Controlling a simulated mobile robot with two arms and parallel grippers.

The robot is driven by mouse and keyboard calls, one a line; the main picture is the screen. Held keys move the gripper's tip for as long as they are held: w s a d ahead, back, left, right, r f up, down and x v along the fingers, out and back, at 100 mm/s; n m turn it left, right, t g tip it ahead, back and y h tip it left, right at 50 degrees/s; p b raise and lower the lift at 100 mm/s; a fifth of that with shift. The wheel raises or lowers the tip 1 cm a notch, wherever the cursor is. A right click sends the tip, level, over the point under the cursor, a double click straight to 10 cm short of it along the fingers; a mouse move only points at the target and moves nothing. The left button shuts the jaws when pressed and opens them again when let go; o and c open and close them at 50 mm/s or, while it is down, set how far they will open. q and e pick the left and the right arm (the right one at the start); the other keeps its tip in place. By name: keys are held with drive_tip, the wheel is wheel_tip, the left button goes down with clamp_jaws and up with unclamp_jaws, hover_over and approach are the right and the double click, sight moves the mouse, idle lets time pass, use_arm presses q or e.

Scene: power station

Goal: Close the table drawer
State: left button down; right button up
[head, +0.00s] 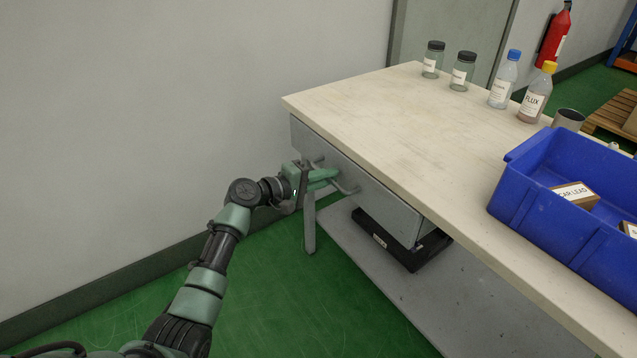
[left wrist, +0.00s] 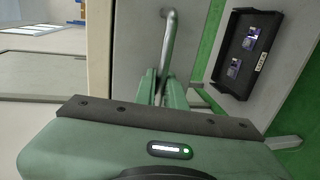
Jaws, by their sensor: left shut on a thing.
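The table drawer has a grey front (head: 375,200) under the pale tabletop's edge, at the near left end of the table. It also fills the middle of the left wrist view (left wrist: 132,50). The front lies close to the tabletop edge; I cannot tell whether it stands out a little. Its bar handle (head: 347,188) shows in the left wrist view too (left wrist: 171,35). My left gripper (head: 325,177), with green fingers, is shut on the handle, and its fingers (left wrist: 161,86) partly hide the bar. My right gripper is in neither view.
The table (head: 370,107) carries jars (head: 433,60), bottles (head: 535,92) and a blue bin (head: 560,215). A black tray (head: 400,250) sits on the lower shelf (head: 390,290). A grey wall (head: 180,120) stands behind my left arm. Green floor is clear beside the table.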

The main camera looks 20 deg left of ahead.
use_arm(q)
drive_tip(key=shift+w+d, duration=0.35)
drive_tip(key=shift+w, duration=0.15)
drive_tip(key=c, duration=1.5)
unclamp_jaws()
drive_tip(key=shift+d, duration=0.1)
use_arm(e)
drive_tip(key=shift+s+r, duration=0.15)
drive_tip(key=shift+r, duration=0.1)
use_arm(q)
drive_tip(key=shift+s+a+r, duration=0.1)
drive_tip(key=shift+s+a, duration=0.15)
drive_tip(key=shift+a, duration=0.05)
drive_tip(key=shift+p+v, duration=0.75)
drive_tip(key=shift+v, duration=2.7)
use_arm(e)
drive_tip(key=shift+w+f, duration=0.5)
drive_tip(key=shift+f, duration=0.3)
